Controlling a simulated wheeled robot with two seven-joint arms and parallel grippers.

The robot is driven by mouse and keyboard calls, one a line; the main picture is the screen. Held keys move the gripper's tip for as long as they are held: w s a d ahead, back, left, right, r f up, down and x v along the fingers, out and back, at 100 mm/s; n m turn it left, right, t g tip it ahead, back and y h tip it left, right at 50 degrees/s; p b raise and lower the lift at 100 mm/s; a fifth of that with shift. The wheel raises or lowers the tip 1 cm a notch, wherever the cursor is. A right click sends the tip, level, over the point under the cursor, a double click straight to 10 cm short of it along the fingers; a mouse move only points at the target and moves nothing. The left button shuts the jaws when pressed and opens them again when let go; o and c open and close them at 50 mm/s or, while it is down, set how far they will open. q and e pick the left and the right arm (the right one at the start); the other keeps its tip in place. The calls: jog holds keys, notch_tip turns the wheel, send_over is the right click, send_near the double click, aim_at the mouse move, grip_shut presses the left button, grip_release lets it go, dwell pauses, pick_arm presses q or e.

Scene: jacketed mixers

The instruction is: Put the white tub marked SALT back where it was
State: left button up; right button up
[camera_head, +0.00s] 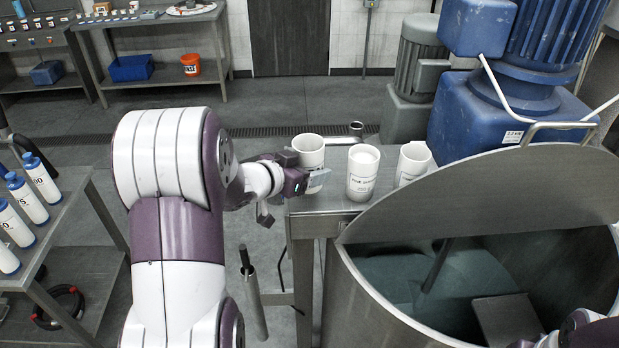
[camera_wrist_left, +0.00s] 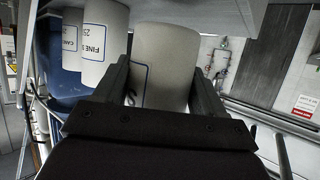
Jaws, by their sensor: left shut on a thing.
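My left gripper (camera_head: 300,178) is shut on a white tub (camera_head: 309,152) at the left end of the metal bench (camera_head: 335,201). The tub is upright at the bench top; I cannot tell whether its base touches. In the left wrist view the held tub (camera_wrist_left: 168,62) sits between both fingers (camera_wrist_left: 160,85), and only part of its label shows, with a letter like S. A second white tub (camera_head: 362,172), its label starting FINE, stands just right of it, apart. A third white tub (camera_head: 413,162) stands further right. My right gripper's fingers are not in view.
A large steel mixer vessel with a half-raised lid (camera_head: 500,190) stands right of the tubs, with a blue motor housing (camera_head: 500,110) behind. A short pipe end (camera_head: 356,129) lies behind the tubs. A side table (camera_head: 62,215) at left holds several blue-capped bottles (camera_head: 30,200).

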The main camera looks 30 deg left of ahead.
pick_arm(q)
jog(key=f, duration=0.1)
jog(key=w+f, duration=0.1)
jog(key=shift+d+f, duration=0.15)
jog(key=shift+f, duration=0.25)
jog(key=shift+w+f, duration=0.15)
jog(key=shift+s, duration=0.35)
jog(key=o, duration=1)
jog(key=shift+s, duration=0.1)
jog(key=o, duration=0.3)
jog(key=shift+w+f, duration=0.1)
jog(key=shift+w, duration=0.2)
jog(key=shift+s+r, duration=0.1)
jog(key=shift+r, duration=0.3)
jog(key=v, duration=1.2)
jog(key=d+f+n+g+y, duration=0.3)
jog(key=d+f+g+y, duration=0.25)
jog(key=f, duration=0.35)
jog(key=s+d+f+g+h, duration=0.2)
jog(key=s+d+g, duration=0.4)
jog(key=s+d, duration=0.3)
jog(key=shift+f+m+b, duration=0.3)
jog(key=shift+f+b, duration=0.1)
jog(key=shift+f, duration=0.35)
